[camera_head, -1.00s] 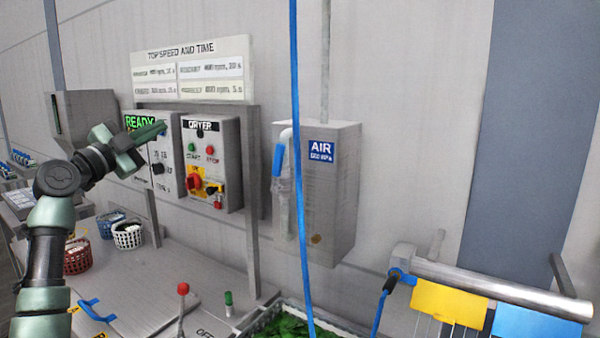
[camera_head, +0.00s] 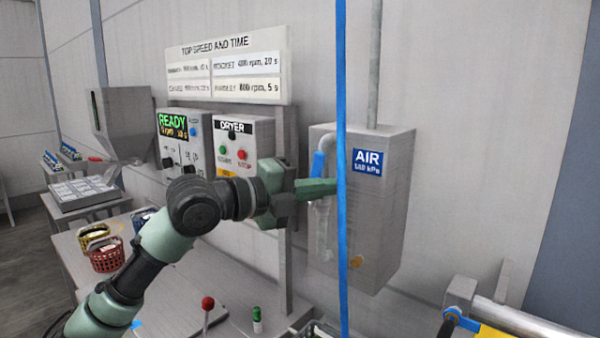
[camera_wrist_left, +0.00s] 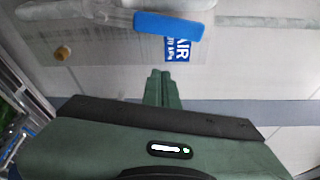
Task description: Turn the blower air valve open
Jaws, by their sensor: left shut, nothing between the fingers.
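The blower air valve has a blue lever handle (camera_head: 318,164) on a pale pipe at the left side of the grey AIR box (camera_head: 385,225). In the head view the lever points roughly up and down, along the pipe. My left gripper (camera_head: 331,187) is shut and empty, its fingertips overlapping the pipe just below the lever in the picture. In the left wrist view the blue lever (camera_wrist_left: 168,25) lies beyond the shut fingertips (camera_wrist_left: 161,74), with a gap in the picture. I cannot tell whether they touch the pipe. My right gripper is out of view.
The DRYER panel (camera_head: 241,135) with buttons is left of the box, partly behind my left gripper. A red-knobbed lever (camera_head: 208,303) and baskets (camera_head: 106,256) are on the bench below.

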